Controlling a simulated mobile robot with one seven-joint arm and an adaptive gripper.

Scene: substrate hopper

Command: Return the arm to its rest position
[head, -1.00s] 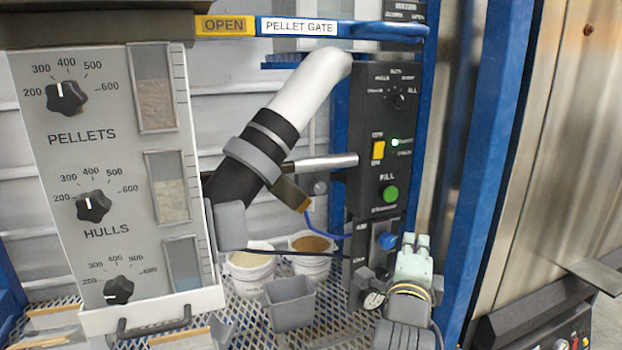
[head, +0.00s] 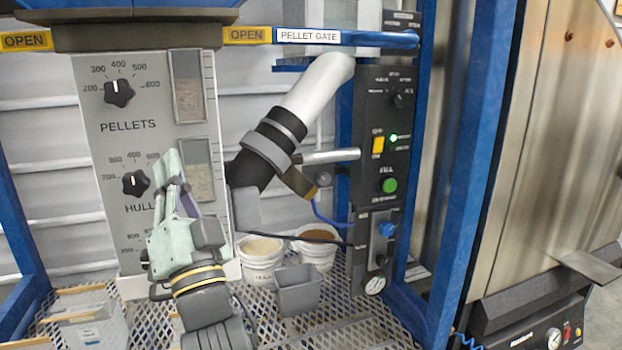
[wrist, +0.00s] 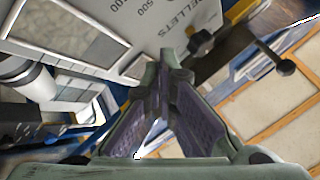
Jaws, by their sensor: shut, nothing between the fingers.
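My gripper (head: 170,178) is pale green with purple-grey inner pads. The panel's PELLETS lettering and a black knob (wrist: 200,43) show beyond the fingertips there. I cannot tell how far the fingertips are from the panel.
The control box (head: 385,150) with a green button stands right of the white and black pipe (head: 290,120). Two buckets (head: 262,258) and a grey bin (head: 298,290) rest on the mesh shelf (head: 330,325). A blue upright (head: 487,130) stands at right.

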